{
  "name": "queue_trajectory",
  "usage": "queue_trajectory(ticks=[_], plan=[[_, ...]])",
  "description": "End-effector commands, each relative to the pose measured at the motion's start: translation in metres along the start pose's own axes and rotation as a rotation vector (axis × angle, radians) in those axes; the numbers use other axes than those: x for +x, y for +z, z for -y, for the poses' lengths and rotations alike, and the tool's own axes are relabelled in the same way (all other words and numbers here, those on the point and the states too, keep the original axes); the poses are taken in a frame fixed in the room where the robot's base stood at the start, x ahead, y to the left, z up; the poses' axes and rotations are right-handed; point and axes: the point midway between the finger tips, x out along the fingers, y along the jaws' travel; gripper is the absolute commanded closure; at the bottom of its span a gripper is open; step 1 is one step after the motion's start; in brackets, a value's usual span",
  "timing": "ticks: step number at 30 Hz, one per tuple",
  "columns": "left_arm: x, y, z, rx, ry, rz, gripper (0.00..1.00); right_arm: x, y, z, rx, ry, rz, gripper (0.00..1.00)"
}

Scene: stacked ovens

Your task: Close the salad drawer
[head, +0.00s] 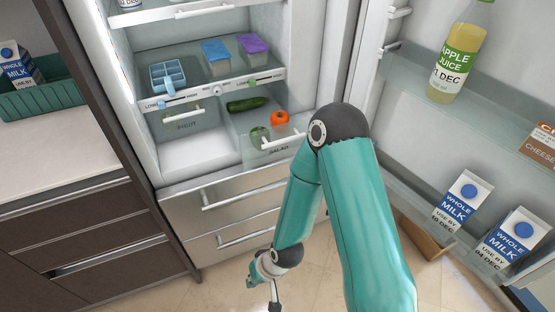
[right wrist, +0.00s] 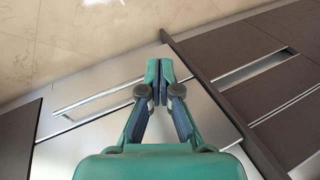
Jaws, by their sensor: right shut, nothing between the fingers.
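The salad drawer (head: 275,140) is a clear drawer at the lower right of the fridge compartment, in the head view. It is pulled out, with its labelled front and handle ahead of the fruit drawer's front. It holds a cucumber (head: 247,104), an orange-red tomato (head: 279,118) and a green item partly behind the front. My right gripper (right wrist: 160,70) is shut and empty in the right wrist view, over the steel lower drawer fronts. In the head view my right arm reaches down in front of the fridge, its wrist well below the salad drawer. My left gripper is not in view.
The fruit drawer (head: 185,119) sits further back beside it. Steel lower drawers (head: 222,189) with bar handles are below. The open fridge door (head: 410,165) on the right holds milk cartons (head: 462,201) and apple juice (head: 460,55). Dark cabinets (head: 85,235) stand at left.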

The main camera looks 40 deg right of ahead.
Motion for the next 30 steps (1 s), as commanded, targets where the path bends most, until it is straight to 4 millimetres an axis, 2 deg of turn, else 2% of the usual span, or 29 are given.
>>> queue_trajectory(ticks=[1,5,6,9,12,16,21,25,30], plan=[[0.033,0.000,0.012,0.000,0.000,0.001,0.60,0.014,-0.024,-0.011,0.063,-0.016,-0.087,1.00],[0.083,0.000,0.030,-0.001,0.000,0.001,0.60,0.005,-0.088,-0.027,0.264,-0.092,-0.327,1.00],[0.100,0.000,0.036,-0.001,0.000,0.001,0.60,-0.002,-0.107,-0.033,0.331,-0.126,-0.405,1.00],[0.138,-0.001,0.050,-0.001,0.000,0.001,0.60,-0.029,-0.146,-0.048,0.486,-0.235,-0.592,1.00],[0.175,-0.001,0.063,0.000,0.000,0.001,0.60,-0.062,-0.173,-0.064,0.627,-0.371,-0.765,1.00],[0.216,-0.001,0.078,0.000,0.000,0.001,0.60,-0.111,-0.188,-0.082,0.765,-0.566,-0.948,1.00],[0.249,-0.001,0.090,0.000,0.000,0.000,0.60,-0.162,-0.186,-0.096,0.864,-0.780,-1.091,1.00],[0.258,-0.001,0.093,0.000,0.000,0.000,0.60,-0.184,-0.181,-0.100,0.896,-0.871,-1.137,1.00],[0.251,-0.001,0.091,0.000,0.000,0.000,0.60,-0.195,-0.185,-0.098,0.907,-0.900,-1.148,1.00]])
